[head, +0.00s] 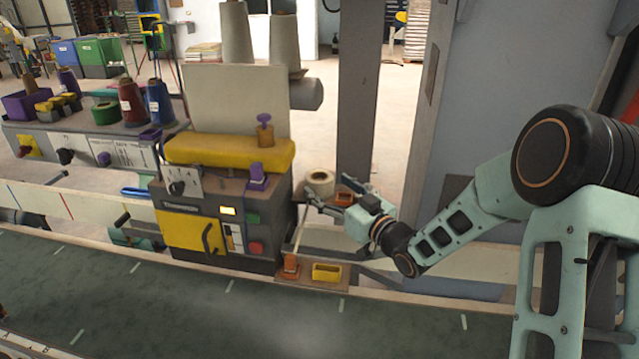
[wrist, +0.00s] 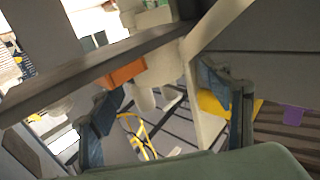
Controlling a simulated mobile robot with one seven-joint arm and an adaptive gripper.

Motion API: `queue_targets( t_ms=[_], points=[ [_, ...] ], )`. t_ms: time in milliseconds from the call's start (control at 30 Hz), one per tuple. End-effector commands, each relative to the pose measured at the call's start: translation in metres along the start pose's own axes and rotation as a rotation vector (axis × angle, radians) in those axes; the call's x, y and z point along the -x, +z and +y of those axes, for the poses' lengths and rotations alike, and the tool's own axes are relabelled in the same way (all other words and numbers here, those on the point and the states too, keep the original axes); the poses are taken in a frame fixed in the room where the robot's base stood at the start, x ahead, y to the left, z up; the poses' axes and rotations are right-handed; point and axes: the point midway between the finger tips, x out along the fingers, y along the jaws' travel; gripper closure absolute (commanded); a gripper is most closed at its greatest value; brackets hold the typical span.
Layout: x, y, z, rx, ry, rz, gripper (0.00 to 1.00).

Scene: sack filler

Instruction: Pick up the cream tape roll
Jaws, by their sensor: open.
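I cannot make out the roll for certain there.
The sewing-type machine (head: 225,150) stands close left of my gripper. A grey post (head: 358,90) rises just behind. An orange box (head: 343,198) sits beside the fingers. A yellow tray (head: 327,271) lies below, near the green conveyor belt (head: 250,310).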

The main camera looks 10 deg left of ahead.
Motion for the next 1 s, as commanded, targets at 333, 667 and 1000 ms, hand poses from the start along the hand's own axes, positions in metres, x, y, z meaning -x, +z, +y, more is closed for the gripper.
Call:
queue_targets(
  t_ms=[333,667,1000],
  points=[
    [-0.045,-0.007,0.002,0.000,-0.001,0.000,0.29],
    [-0.049,-0.006,0.002,0.000,0.000,-0.001,0.31],
    [-0.049,-0.006,0.002,0.000,0.000,-0.001,0.69]
  ],
)
